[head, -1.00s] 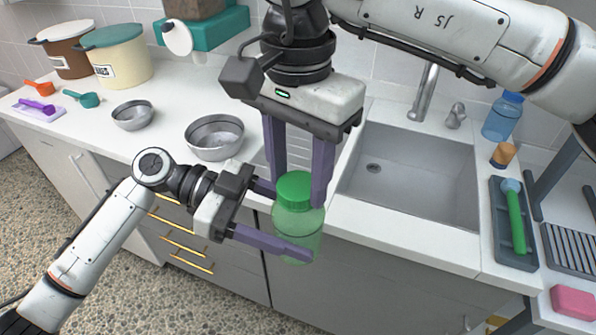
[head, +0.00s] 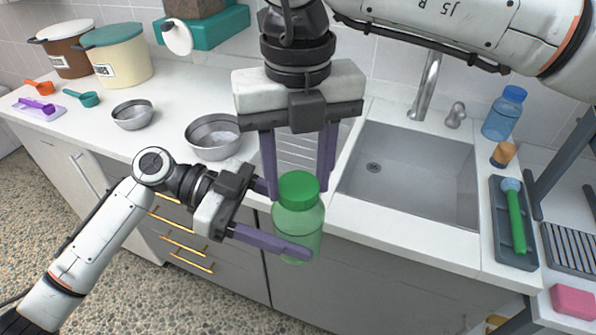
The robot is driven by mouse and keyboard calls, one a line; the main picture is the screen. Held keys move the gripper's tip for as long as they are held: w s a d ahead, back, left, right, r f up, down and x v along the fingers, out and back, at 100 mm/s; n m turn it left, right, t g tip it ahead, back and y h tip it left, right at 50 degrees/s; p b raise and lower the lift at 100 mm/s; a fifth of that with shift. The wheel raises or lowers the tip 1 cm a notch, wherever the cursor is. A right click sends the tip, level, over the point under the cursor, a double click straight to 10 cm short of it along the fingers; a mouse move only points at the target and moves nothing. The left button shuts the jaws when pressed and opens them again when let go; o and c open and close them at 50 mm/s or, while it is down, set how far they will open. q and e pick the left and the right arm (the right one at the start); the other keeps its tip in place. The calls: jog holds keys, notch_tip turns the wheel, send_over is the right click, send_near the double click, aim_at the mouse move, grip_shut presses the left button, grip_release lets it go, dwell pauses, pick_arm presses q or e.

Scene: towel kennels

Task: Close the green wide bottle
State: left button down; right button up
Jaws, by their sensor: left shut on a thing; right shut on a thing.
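The green wide bottle (head: 298,222) is translucent and upright, held in front of the counter edge. Its solid green lid (head: 298,187) sits on its top; I cannot tell how tightly. My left gripper (head: 290,222) comes in from the left and is shut on the bottle's body, one finger in front and the other partly hidden behind it. My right gripper (head: 298,183) points down from above and is shut on the lid, with a finger at each side.
The sink (head: 410,180) with its faucet (head: 427,85) lies behind to the right. Two metal bowls (head: 213,138) stand on the counter at left. A blue bottle (head: 503,116), an orange-capped item (head: 503,154) and a dark tray (head: 512,235) with a green-handled brush are at right.

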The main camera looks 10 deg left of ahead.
jog(key=shift+m, duration=0.5)
jog(key=o, duration=1.3)
jog(key=shift+c, duration=0.2)
jog(key=shift+r, duration=0.1)
notch_tip(320, 180, up, 12)
